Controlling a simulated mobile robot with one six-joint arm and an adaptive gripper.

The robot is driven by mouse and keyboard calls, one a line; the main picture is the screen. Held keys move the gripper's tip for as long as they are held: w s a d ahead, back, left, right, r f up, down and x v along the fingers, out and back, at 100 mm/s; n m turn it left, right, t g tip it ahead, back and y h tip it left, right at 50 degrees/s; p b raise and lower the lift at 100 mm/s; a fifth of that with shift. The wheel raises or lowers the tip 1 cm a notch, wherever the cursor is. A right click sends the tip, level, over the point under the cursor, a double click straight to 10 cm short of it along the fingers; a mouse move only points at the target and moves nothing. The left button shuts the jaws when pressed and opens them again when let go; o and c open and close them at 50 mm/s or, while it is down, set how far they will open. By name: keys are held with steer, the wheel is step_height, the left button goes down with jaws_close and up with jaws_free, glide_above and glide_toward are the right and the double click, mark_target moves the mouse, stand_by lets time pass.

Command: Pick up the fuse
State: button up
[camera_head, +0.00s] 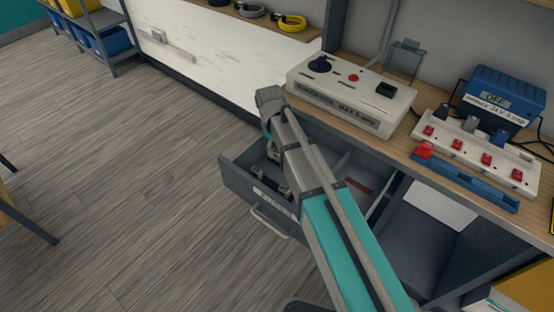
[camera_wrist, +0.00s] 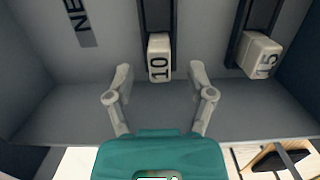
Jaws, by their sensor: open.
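In the wrist view a pale block marked 10 (camera_wrist: 159,60), apparently a fuse, lies in the drawer at the end of a dark strip. A similar block marked 15 (camera_wrist: 261,58) lies to its right. My gripper (camera_wrist: 160,80) is open and empty, its two fingers apart on either side of the 10 block's near end. I cannot tell how far above it they are. In the head view my arm reaches over the open drawer (camera_head: 237,186) and hides much of its inside. My gripper is mostly hidden there.
A label reading "NE" (camera_wrist: 84,20) is partly cut off. On the workbench stand a white control box (camera_head: 350,112), a blue power unit (camera_head: 503,97) and a white panel with red switches (camera_head: 475,148). Floor left of the drawer is clear.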

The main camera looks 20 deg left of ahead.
steer(key=shift+d+f+b, duration=0.1)
steer(key=shift+f+b, duration=0.55)
steer(key=shift+f, duration=0.3)
jaws_close()
